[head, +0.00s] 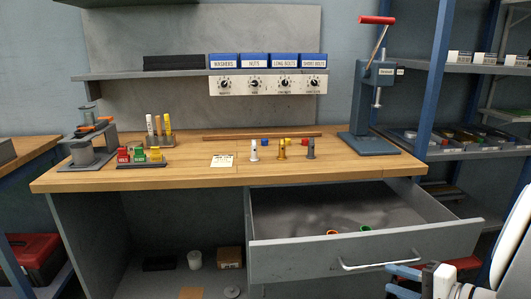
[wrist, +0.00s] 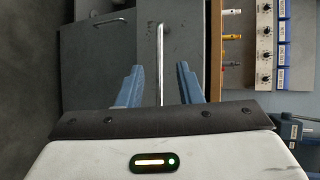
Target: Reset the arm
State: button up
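My gripper (head: 390,279) is at the bottom right of the head view, in front of the open drawer and just below its handle. In the wrist view my gripper (wrist: 160,66) has its two blue fingers spread apart, with nothing held. The silver drawer handle (head: 390,262) lies along the drawer's front. In the wrist view the handle (wrist: 160,45) shows in line with the gap between the fingers; I cannot tell how far beyond the fingertips it is. The drawer (head: 300,254) is pulled out, with an orange ring (head: 332,232) and a green ring (head: 367,229) inside.
The wooden workbench (head: 200,178) carries a red-handled press (head: 376,143), colored blocks, small upright parts and a white card (head: 222,160). Blue bins (head: 254,60) and a knob panel (head: 268,85) are above. A blue rack post (head: 434,80) stands at right.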

jog(key=s+a+r+n+g+h+p, duration=0.1)
jog(key=s+a+r+n+g+p, duration=0.3)
jog(key=a, duration=0.3)
jog(key=s+a+r+n+g+p, duration=0.1)
jog(key=a+r+n+g+p, duration=0.25)
jog(key=a+g+p, duration=0.3)
notch_tip(320, 180, up, 12)
jog(key=s+a+n+t+h+p, duration=0.1)
jog(key=a+n+h+p, duration=0.1)
jog(key=n+h+p, duration=0.2)
jog(key=h+p, duration=0.3)
jog(key=p, duration=0.2)
jog(key=shift+s+a+n, duration=0.25)
jog(key=shift+s+n, duration=0.1)
jog(key=shift+s, duration=0.05)
